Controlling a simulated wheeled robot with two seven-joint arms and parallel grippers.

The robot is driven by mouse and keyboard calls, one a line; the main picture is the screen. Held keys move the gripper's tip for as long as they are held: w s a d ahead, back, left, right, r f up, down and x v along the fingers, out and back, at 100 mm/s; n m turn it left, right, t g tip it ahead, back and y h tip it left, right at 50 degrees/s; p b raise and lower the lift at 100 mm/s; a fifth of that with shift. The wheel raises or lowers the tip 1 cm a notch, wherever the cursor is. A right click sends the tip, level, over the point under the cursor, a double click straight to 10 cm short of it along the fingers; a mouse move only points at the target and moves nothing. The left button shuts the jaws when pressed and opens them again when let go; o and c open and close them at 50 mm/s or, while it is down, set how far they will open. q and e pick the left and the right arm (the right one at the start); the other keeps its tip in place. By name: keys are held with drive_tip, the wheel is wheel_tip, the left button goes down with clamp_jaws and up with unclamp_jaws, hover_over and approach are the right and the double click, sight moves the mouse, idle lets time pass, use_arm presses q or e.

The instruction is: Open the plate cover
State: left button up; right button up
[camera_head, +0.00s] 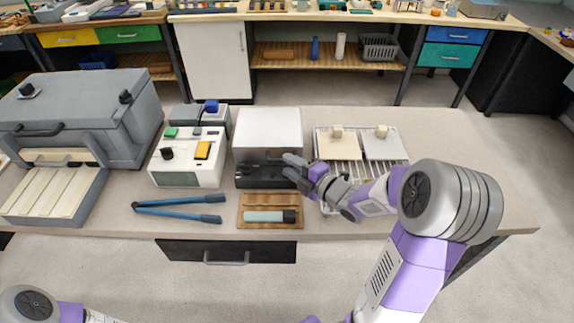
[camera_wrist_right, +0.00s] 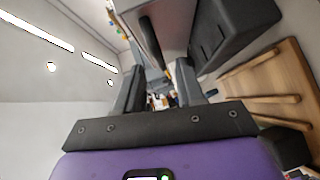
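A silver box-shaped cover (camera_head: 268,124), which I take for the plate cover, sits lowered over a dark base (camera_head: 252,181) in the middle of the bench. A dark bar handle shows on its front edge; in the right wrist view the handle (camera_wrist_right: 152,42) lies ahead, in line with the gap between my fingers. My right gripper (camera_head: 287,167) is at the cover's front right, close to the handle. In the wrist view its two fingers (camera_wrist_right: 162,84) are apart with nothing held between them. Whether they touch the handle I cannot tell. My left gripper is out of view.
A wooden tray (camera_head: 246,221) with a teal-and-black tool lies in front of the cover. A white instrument (camera_head: 185,180) and blue-handled tongs (camera_head: 180,215) are at left, beside a large grey furnace (camera_head: 85,105). A wire rack (camera_head: 397,130) with two flat plates stands at right.

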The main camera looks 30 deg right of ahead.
drive_tip(key=shift+x, duration=1.05)
drive_tip(key=shift+c, duration=0.5)
clamp_jaws()
